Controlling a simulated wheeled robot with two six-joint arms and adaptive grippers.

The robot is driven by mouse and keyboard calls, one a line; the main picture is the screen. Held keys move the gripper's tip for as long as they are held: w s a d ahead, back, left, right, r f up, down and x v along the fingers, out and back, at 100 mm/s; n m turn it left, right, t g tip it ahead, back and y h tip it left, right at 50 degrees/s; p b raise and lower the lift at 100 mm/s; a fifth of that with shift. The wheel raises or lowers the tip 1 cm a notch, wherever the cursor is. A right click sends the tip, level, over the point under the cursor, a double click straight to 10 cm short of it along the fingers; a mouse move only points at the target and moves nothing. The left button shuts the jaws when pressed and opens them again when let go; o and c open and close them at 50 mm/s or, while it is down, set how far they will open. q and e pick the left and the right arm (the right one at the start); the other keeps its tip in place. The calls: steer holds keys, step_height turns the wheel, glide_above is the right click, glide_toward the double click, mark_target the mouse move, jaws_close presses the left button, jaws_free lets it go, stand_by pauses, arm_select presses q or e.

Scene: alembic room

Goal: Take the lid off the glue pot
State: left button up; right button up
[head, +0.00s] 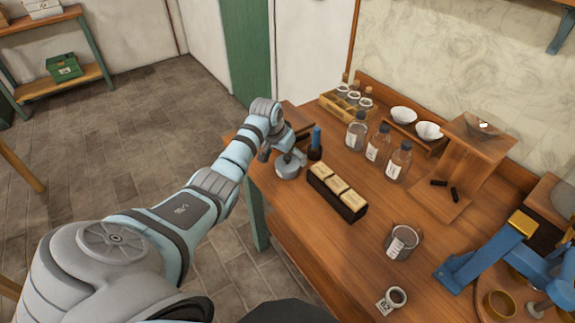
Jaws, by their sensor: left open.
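A low round grey metal pot (287,171), which looks like the glue pot, stands near the far left end of the wooden table. A paler grey lid (289,158) appears to sit on its top. My left gripper (283,146) is open, just above and behind the pot, with its fingers pointing down close to the lid. Part of the lid is hidden by the fingers, and I cannot tell whether they touch it. My right gripper is not in view.
A dark holder with a blue-handled tool (316,142) stands just right of the pot. A dark rack of pale blocks (337,191) lies in front. Bottles (378,146) stand behind it. A glass beaker (401,242) and blue apparatus (490,255) are farther right. The table's left edge is close to the pot.

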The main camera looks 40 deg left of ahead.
arm_select(q)
steer(key=shift+x, duration=1.05)
steer(key=shift+s, duration=0.1)
steer(key=c, duration=1.2)
steer(key=shift+o, duration=0.2)
